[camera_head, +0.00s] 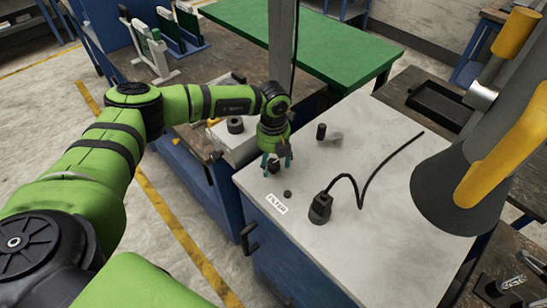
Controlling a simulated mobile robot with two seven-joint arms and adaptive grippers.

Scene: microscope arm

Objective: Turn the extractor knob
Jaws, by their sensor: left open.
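The extractor (447,192) is a grey hood with a wide dark mouth and yellow parts on its arm, hanging at the right over the light bench. A small dark knob (288,194) sits on the bench top near the FILTER label (276,204). My left gripper (277,163) points down just behind it, over the bench's left part, with its fingers apart. A dark piece shows between the fingers; I cannot tell whether they touch it. Which part is the extractor knob is not clear. My right gripper is out of view.
A black plug-like piece (320,208) with a curved cable stands on the bench. A dark upright peg (321,131) with a grey piece stands behind my gripper. A grey post (283,45) rises behind. The bench's front right is clear.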

